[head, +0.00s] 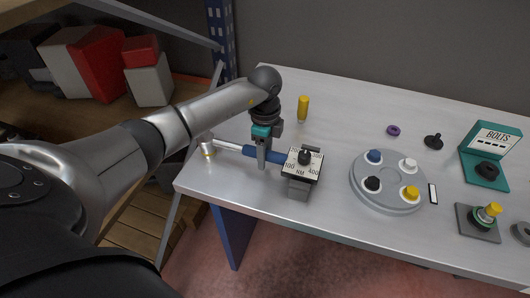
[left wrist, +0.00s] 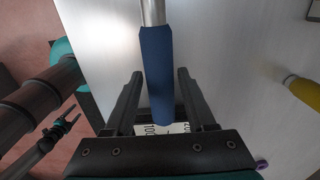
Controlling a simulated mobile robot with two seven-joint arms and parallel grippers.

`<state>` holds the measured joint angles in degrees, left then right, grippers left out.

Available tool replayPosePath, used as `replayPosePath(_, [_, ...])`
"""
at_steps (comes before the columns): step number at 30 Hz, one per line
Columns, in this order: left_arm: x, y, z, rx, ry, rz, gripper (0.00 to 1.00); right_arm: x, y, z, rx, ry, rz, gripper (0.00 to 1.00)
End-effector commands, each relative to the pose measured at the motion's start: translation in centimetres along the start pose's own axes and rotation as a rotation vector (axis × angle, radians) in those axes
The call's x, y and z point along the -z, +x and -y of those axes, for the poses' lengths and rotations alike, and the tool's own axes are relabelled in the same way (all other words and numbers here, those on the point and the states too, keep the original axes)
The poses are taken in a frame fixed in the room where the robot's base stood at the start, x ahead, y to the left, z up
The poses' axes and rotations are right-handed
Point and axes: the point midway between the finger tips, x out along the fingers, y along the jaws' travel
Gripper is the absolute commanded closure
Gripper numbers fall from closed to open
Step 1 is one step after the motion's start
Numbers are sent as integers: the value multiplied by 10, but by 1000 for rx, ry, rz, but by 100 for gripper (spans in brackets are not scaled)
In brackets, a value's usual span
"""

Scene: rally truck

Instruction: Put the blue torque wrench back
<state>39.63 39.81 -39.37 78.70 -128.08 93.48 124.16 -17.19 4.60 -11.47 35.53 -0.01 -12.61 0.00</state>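The torque wrench (head: 262,154) lies near the bench's left end, with a blue handle, a silver shaft and a head (head: 207,146) at the left. Its handle end meets or passes under a dial block (head: 303,162) marked 100 to 400 NM; I cannot tell which. My left gripper (head: 262,165) is down at the handle. In the left wrist view the open fingers (left wrist: 160,77) stand either side of the blue handle (left wrist: 157,55), with gaps showing. My right gripper (left wrist: 74,115) shows small at the lower left there, its two fingers apart and empty.
A round grey tray (head: 388,207) with coloured knobs stands right of the dial block. A yellow handle (head: 303,108) stands behind. A teal BOLTS holder (head: 485,168) and a grey fixture (head: 477,222) are at the right. Shelves with boxes (head: 90,62) lie left of the bench.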

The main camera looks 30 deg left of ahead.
Motion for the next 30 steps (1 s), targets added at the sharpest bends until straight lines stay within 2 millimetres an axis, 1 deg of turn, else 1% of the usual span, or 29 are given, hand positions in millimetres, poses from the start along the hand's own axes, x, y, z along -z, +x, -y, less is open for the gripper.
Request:
replayPosePath(1, [0,0,0,0,0,0,38,0,0,0,0,0,0,28])
replayPosePath(3, [0,0,0,0,0,0,32,0,0,0,0,0,0,28])
replayPosePath(11, [0,0,0,0,0,0,32,0,1,0,0,0,0,28])
replayPosePath(15, [0,3,0,0,0,0,32,-1,9,0,0,1,0,28])
replayPosePath(16, [0,0,1,2,0,0,32,-1,9,0,0,1,0,28])
replayPosePath(18, [0,-19,1,5,1,0,32,0,3,0,0,1,0,28])
replayPosePath(24, [3,-69,1,5,1,0,32,0,-2,0,0,1,0,28])
replayPosePath(30, [4,-115,0,4,0,-1,32,1,-7,0,0,1,0,28])
